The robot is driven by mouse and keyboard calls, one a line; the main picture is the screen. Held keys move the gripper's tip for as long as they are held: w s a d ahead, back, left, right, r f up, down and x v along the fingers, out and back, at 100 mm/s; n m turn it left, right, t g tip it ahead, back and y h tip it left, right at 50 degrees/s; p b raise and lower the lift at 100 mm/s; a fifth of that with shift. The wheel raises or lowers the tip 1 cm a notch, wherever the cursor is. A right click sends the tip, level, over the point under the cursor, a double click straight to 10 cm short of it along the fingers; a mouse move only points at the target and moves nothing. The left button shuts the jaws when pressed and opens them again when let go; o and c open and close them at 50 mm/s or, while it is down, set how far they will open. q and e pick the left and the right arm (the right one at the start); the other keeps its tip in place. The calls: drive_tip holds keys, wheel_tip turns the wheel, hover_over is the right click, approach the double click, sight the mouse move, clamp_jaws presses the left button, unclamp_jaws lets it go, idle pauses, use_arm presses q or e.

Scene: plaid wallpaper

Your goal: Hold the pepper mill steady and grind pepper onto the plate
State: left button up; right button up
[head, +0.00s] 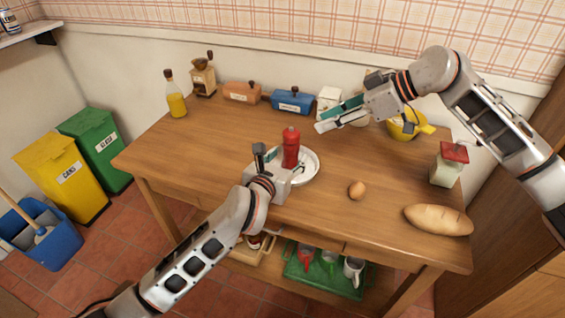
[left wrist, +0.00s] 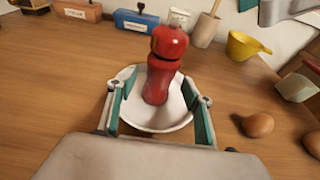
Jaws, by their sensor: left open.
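My left gripper (head: 279,161) is low in front of the mill, jaws open. In the left wrist view the mill (left wrist: 160,72) rises between and beyond the two spread fingers (left wrist: 157,98), touching neither, with the plate (left wrist: 150,122) around its base. My right gripper (head: 324,121) hangs behind and right of the mill, above the table's back part, fingers apart and empty.
An egg (head: 357,190) and a bread loaf (head: 438,220) lie to the right. An oil bottle (head: 175,94), grinder (head: 202,77) and canisters (head: 292,101) line the back. The table's left part is clear.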

sight(288, 156)
use_arm(q)
drive_tip(key=shift+x, duration=1.8)
drive_tip(key=shift+c, duration=0.4)
drive_tip(key=c, duration=1.2)
drive_tip(key=shift+c, duration=0.2)
